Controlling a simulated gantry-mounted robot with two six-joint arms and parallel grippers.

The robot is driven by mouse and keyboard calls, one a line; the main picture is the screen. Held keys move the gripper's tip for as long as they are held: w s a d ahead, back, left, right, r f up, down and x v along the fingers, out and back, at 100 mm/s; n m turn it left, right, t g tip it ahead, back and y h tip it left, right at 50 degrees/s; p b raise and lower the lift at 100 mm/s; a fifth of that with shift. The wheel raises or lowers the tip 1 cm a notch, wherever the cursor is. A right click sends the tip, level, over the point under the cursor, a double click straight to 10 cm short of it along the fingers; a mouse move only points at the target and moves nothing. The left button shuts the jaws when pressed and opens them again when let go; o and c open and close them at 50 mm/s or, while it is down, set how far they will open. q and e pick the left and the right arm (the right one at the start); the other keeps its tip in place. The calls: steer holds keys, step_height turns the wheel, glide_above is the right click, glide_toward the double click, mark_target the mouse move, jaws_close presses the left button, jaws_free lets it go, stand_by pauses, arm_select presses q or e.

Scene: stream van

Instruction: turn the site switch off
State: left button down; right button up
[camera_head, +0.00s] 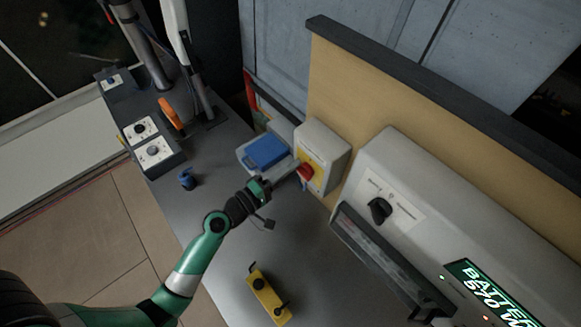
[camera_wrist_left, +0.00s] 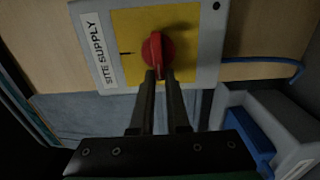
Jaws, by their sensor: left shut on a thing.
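The site switch is a grey box (camera_head: 322,150) on the tan panel, with a yellow plate (camera_head: 318,166) and a red knob (camera_head: 306,171). In the left wrist view the box carries the label "SITE SUPPLY" (camera_wrist_left: 99,52). The red knob (camera_wrist_left: 156,46) has its grip bar pointing down in that picture, and a dark mark shows on the yellow plate to its left. My left gripper (camera_head: 294,177) reaches the knob from the lower left. Its two fingers (camera_wrist_left: 160,78) are shut on the knob's bar, one on each side. My right gripper is not in view.
A blue-topped grey box (camera_head: 265,151) stands close beside my left gripper. A large grey unit with a black knob (camera_head: 379,209) and green display (camera_head: 488,290) is at right. A yellow block (camera_head: 267,297) lies on the grey worktop. A blue cable (camera_wrist_left: 262,60) runs beside the switch.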

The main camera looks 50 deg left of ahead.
arm_select(q)
steer(key=c, duration=1)
jaws_free()
steer(key=shift+d+f, duration=0.1)
steer(key=shift+d, duration=0.05)
steer(key=shift+o, duration=1)
steer(key=shift+d, duration=0.15)
steer(key=s+b, duration=0.2)
steer(key=s, duration=0.9)
steer(key=shift+s, duration=0.3)
